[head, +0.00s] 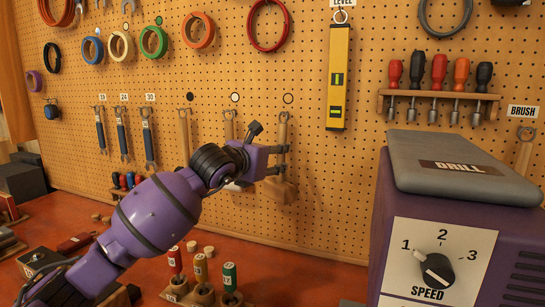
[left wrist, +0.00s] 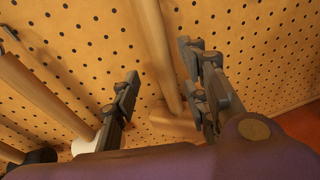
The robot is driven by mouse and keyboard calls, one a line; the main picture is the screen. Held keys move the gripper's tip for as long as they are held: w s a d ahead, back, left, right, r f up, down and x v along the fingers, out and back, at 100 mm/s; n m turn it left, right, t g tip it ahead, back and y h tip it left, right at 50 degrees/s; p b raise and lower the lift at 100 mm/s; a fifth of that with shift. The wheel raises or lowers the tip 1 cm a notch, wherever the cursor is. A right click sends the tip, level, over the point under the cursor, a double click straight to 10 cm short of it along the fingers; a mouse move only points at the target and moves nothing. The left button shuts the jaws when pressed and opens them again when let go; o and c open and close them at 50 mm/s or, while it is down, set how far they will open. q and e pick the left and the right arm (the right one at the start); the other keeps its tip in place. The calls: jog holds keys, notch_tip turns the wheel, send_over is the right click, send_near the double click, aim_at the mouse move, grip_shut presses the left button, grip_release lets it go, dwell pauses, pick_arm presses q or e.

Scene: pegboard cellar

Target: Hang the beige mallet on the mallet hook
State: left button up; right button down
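The beige mallet (head: 282,190) is upright against the pegboard, head down, below a tan circle mark (head: 288,98). Its handle top is at the mallet hook (head: 283,115); I cannot make out exactly how they meet. My left gripper (head: 281,160) is at its handle, just above the head. In the left wrist view the handle (left wrist: 152,45) runs between the two spread fingers of the left gripper (left wrist: 160,95), with gaps on both sides. The mallet head (left wrist: 172,122) is partly hidden by the right finger. My right gripper is not in view.
Two other mallets hang to the left; their handles (head: 184,135) (head: 229,125) show, and my arm hides part of them. A yellow level (head: 338,80) hangs to the right. A purple drill box (head: 450,215) fills the right foreground.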

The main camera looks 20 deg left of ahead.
pick_arm(q)
jog(key=shift+f, duration=0.15)
jog(key=v, duration=1.2)
